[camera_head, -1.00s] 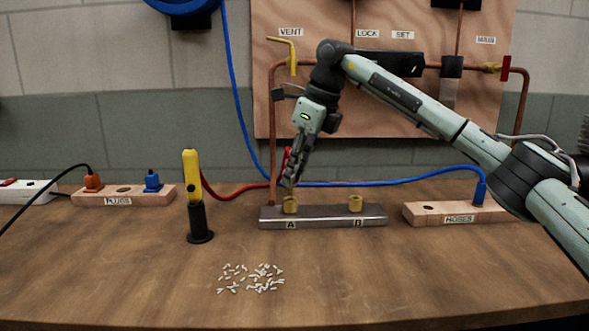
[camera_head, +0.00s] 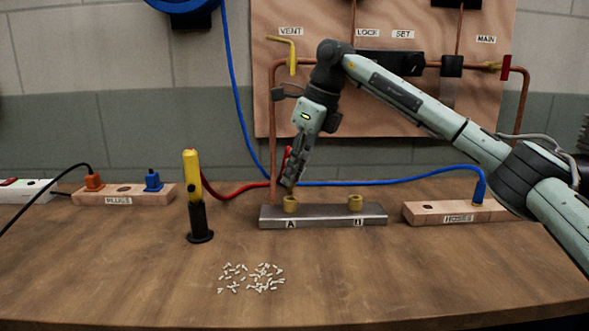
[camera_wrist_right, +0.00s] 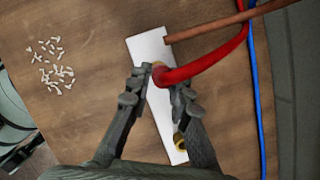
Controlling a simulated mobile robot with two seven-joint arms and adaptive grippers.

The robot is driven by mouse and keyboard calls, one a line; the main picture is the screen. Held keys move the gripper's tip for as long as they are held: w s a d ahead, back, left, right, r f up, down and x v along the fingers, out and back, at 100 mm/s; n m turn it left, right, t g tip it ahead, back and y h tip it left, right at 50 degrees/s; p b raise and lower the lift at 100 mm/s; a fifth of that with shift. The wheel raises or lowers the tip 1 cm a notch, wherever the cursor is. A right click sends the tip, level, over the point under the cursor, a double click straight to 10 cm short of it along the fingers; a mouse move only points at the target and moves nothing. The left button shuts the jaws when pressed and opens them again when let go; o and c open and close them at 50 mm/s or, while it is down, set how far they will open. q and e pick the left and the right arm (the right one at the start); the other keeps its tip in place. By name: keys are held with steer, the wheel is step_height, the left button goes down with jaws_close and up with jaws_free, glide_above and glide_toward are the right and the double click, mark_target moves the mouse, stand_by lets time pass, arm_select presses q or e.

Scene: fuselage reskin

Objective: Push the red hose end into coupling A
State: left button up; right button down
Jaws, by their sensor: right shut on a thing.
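My right gripper (camera_head: 289,184) points down just above coupling A (camera_head: 290,204), the left brass fitting on the metal block (camera_head: 322,217). It is shut on the red hose end, which is mostly hidden by the fingers. The red hose (camera_head: 232,189) shows behind the gripper. In the right wrist view the red hose (camera_wrist_right: 207,66) bends down between the fingertips, right by a brass rim. I cannot tell whether the end is inside coupling A. Coupling B (camera_head: 355,203) is empty on the right of the block. My left gripper is out of view.
A yellow and black tool (camera_head: 196,195) stands left of the block. The wooden hose holder (camera_head: 440,212) with the blue hose (camera_head: 420,174) is at right. Small white pieces (camera_head: 250,278) lie in front. A plug strip (camera_head: 118,195) is at left. The front table is mostly clear.

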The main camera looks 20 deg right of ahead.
stand_by(0.4)
steer(key=shift+f+b, duration=0.4)
steer(key=shift+f, duration=1.1)
stand_by(0.6)
steer(key=c, duration=1.3)
jaws_free()
steer(key=shift+p+v, duration=0.8)
steer(key=shift+v, duration=0.35)
steer(key=shift+p+v, duration=0.6)
steer(key=shift+v, duration=0.75)
